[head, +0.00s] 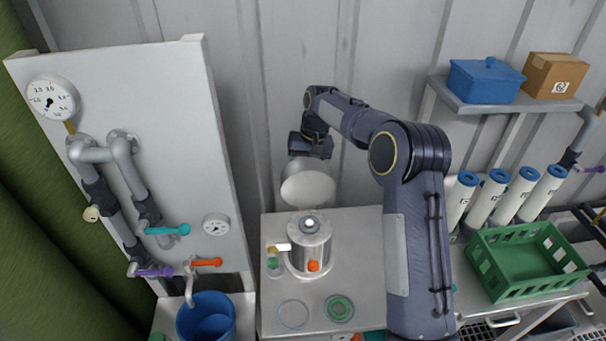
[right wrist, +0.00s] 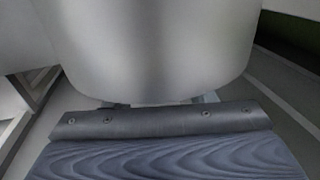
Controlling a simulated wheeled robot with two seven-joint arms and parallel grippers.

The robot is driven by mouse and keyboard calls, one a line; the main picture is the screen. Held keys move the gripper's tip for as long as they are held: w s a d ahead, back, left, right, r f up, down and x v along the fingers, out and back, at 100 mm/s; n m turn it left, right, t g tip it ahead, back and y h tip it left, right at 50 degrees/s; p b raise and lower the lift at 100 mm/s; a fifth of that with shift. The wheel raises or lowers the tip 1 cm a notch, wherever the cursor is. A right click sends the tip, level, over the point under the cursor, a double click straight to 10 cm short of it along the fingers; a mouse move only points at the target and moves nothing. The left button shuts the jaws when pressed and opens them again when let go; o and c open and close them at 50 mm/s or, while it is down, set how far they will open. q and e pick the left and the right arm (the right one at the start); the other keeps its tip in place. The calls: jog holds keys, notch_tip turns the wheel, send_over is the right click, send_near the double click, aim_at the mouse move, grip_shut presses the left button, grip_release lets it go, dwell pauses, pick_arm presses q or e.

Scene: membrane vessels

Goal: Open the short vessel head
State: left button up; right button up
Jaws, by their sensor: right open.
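The short vessel (head: 311,250) stands on the table as a grey metal cylinder, with an orange knob (head: 313,266) low on its front. Its top shows a pale ring around a bright round centre. The vessel head (head: 308,187) is tipped up behind and above the body, its pale round face toward the head camera. Whether a hinge joins them is hard to see. My right gripper (head: 312,152) is open, just above and behind the head. In the right wrist view the head's smooth grey wall (right wrist: 155,50) fills the space close before the fingers. My left gripper is out of view.
The table (head: 360,225) carries a small bottle (head: 274,264), a clear dish (head: 293,314) and a green ring (head: 339,308). A gauge panel (head: 170,90) with valves stands left, above a blue bucket (head: 206,318). A green crate (head: 527,262) and white cartridges (head: 486,200) are right.

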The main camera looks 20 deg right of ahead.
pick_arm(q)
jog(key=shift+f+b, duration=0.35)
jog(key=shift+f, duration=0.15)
pick_arm(e)
jog(key=r, duration=0.4)
jog(key=d+r, duration=0.1)
jog(key=r, duration=0.1)
jog(key=shift+s, duration=0.2)
jog(key=shift+d+f, duration=0.1)
jog(key=shift+d, duration=0.05)
